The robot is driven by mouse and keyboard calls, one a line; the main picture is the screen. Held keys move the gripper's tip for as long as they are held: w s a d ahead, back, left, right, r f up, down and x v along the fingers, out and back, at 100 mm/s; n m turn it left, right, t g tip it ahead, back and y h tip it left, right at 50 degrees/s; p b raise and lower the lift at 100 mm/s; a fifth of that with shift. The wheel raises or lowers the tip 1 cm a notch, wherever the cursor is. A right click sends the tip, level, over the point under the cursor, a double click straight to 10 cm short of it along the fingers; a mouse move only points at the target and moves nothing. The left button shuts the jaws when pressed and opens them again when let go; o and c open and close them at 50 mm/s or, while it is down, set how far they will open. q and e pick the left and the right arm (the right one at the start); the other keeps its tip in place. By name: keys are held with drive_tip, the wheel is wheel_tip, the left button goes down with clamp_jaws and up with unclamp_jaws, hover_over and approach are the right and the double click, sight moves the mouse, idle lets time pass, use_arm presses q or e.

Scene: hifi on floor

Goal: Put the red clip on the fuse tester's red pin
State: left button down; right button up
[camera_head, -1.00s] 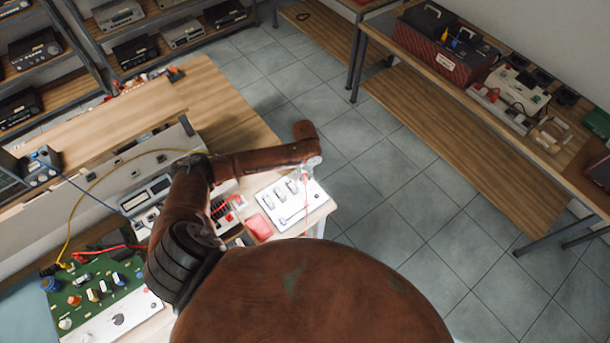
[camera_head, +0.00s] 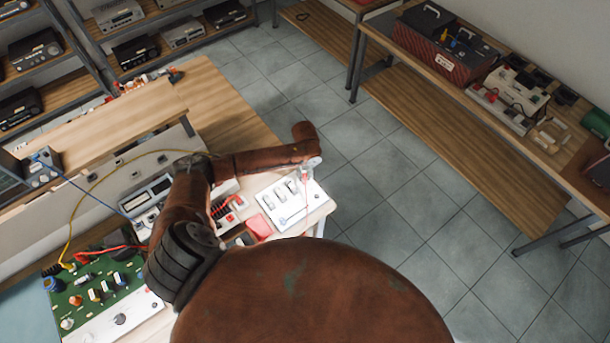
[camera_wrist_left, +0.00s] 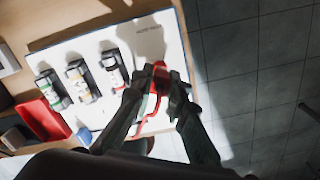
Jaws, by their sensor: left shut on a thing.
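The fuse tester is a white board (camera_head: 268,191) on the right end of the workbench, with several fuses in a row. It fills the upper left of the left wrist view (camera_wrist_left: 150,38). My left gripper (camera_wrist_left: 158,88) is over the board's right part, shut on the red clip (camera_wrist_left: 158,76). In the head view my left gripper (camera_head: 306,172) is small, at the board's right edge. A red lead (camera_wrist_left: 150,122) hangs from the clip. I cannot make out the red pin; the clip and fingers cover that area. My right gripper is not in view.
A red box (camera_head: 260,226) lies left of the tester. A blue piece (camera_wrist_left: 84,136) is at the board's near edge. A green circuit board (camera_head: 95,292) is on the bench at lower left. Open tiled floor (camera_head: 390,180) lies right of the bench.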

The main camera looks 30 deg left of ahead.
use_arm(q)
drive_tip(key=shift+f, duration=0.2)
idle(0.6)
drive_tip(key=shift+f+b, duration=0.3)
drive_tip(key=shift+f, duration=0.3)
idle(0.5)
drive_tip(key=c, duration=1.8)
unclamp_jaws()
wheel_tip(320, 180, up, 12)
drive_tip(key=shift+r, duration=0.1)
